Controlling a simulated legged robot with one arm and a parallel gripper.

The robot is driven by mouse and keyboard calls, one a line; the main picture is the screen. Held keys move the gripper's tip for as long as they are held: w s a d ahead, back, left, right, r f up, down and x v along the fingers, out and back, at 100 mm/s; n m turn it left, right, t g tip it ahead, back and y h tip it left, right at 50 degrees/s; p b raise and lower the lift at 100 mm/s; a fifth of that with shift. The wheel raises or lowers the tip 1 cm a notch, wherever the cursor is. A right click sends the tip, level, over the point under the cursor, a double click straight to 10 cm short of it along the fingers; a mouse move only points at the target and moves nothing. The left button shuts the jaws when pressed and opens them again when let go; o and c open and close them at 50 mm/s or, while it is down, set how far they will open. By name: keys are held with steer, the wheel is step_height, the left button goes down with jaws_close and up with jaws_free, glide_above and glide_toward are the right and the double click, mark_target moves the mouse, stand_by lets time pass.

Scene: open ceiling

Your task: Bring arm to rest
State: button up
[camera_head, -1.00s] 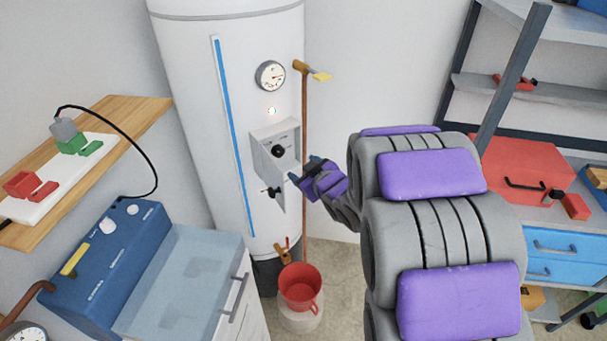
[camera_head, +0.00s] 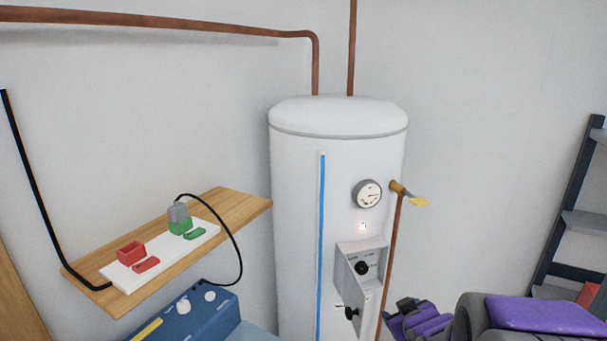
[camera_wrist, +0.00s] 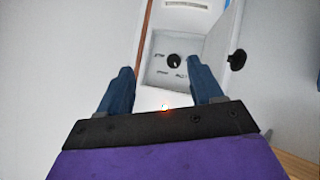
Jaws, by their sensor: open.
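My gripper (camera_head: 396,311) is at the bottom right of the head view, at the end of my purple and grey arm, just right of the water heater's copper pipe. In the wrist view my gripper (camera_wrist: 159,78) has its two blue fingers spread apart, with nothing between them. Beyond the fingers is the grey control box (camera_head: 352,262) with a black dial; the dial (camera_wrist: 174,60) also shows in the wrist view. The box's door stands open, with a black knob (camera_wrist: 237,60) on it. I cannot tell the exact gap between fingers and box.
The white water heater (camera_head: 298,200) stands in the middle, with a gauge (camera_head: 367,194) and a yellow-handled valve (camera_head: 418,202). A wooden shelf (camera_head: 245,203) with a white board is at left, above a blue device (camera_head: 195,322). Shelving (camera_head: 570,220) is at right.

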steer(key=s+a+m+g, duration=0.1)
steer(key=s+a+g, duration=0.2)
steer(key=s, duration=0.9)
steer(key=s+a+m+g, duration=0.1)
steer(key=s+a+g, duration=0.2)
steer(key=s, duration=0.8)
steer(key=s+a+m+g, duration=0.2)
steer(key=s+g, duration=0.5)
steer(key=s, duration=0.5)
steer(key=shift+s+a+r+y, duration=0.35)
steer(key=shift+a+r+y, duration=0.1)
steer(key=shift+a, duration=0.45)
steer(key=shift+c, duration=0.5)
